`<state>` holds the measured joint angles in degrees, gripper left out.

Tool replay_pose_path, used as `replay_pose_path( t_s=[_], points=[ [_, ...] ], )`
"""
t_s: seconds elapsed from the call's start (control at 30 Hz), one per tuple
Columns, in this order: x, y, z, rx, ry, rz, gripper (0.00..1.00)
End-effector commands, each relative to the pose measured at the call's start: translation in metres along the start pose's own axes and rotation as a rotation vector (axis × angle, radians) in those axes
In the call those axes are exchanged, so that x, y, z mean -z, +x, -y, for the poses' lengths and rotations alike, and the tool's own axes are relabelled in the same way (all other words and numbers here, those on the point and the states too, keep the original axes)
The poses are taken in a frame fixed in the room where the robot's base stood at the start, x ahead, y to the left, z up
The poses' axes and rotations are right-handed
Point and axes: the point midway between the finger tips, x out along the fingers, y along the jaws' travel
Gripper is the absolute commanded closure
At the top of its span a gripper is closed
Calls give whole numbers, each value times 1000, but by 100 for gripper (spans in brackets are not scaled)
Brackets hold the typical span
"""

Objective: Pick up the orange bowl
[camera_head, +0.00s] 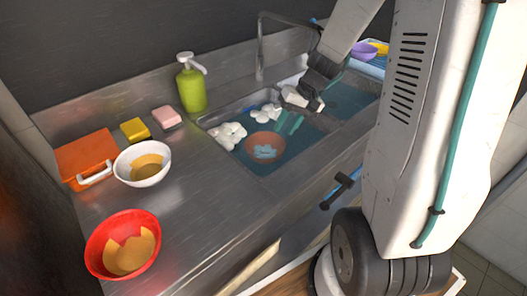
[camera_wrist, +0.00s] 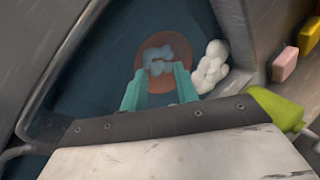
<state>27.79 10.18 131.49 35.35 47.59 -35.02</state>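The orange bowl (camera_head: 265,138) sits low in the sink, under bluish water, with pale blue-white foam showing in its middle. In the wrist view the bowl (camera_wrist: 159,84) lies just beyond and between my teal fingertips. My gripper (camera_head: 290,123) points down into the sink, up and to the right of the bowl in the head view. In the wrist view my gripper (camera_wrist: 159,68) has its two fingers spread with a clear gap and nothing between them. Whether the fingertips touch the water is hard to tell.
White foam clumps (camera_head: 231,134) float beside the bowl. A faucet (camera_head: 259,50) rises behind the sink. A green soap bottle (camera_head: 191,84), white bowl (camera_head: 124,169), red bowl (camera_head: 97,248) and orange box (camera_head: 84,154) stand on the counter at left. The front counter is clear.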

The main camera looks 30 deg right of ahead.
Motion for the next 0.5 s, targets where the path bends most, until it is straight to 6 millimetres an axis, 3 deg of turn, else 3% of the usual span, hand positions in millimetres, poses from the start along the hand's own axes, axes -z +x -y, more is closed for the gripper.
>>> replay_pose_path(
  t_s=[0.1,0.2,0.5],
  points=[
    [16,20,-30,22,55,-14,70],
    [23,29,-44,29,79,-26,70],
    [26,59,-50,33,90,-30,70]
  ],
)
